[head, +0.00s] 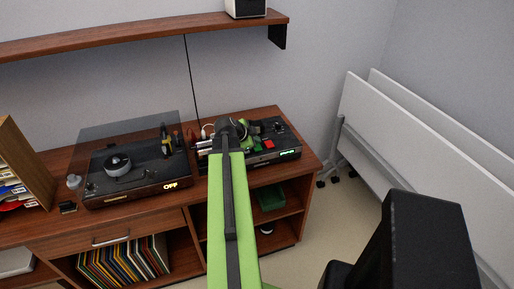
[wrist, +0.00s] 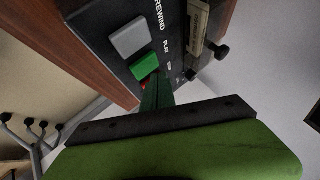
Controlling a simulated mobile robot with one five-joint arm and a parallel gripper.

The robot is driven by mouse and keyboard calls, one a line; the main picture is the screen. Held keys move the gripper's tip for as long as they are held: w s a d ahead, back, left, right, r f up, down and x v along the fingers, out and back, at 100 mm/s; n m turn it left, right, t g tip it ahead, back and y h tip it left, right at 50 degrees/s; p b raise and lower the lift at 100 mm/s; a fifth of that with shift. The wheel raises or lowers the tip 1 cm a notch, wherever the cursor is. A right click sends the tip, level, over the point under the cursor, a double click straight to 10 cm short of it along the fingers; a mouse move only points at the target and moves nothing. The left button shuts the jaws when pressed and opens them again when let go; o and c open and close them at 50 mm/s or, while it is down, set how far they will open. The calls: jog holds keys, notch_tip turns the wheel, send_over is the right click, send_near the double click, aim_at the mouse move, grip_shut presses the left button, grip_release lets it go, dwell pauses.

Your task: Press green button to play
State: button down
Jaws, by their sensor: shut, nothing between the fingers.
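The green button (wrist: 145,66) sits on the dark face of a tape deck (wrist: 112,72), beside the white word PLAY, in the wrist view. A grey button (wrist: 130,38) is next to it by the word REWIND. A bit of red (wrist: 146,85) shows on its other side, mostly hidden by my fingers. My gripper (wrist: 159,82) is shut and empty, its tips close beside the green button. I cannot tell whether they touch the deck. In the head view my gripper (head: 243,129) is over the deck (head: 287,138), and my arm hides part of the deck.
A turntable (head: 105,178) with a raised clear lid and a lit OFF sign stands left of the deck on the wooden cabinet (head: 190,215). A shelf (head: 150,32) with a speaker (head: 245,8) hangs above. White folded tables (head: 420,140) stand at right.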

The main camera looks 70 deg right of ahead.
jog(key=shift+f, duration=0.35)
jog(key=shift+f+b, duration=0.55)
jog(key=shift+b, duration=0.25)
dwell(0.5)
jog(key=shift+r+p, duration=1)
notch_tip(320, 180, up, 5)
jog(key=p, duration=0.5)
dwell(0.4)
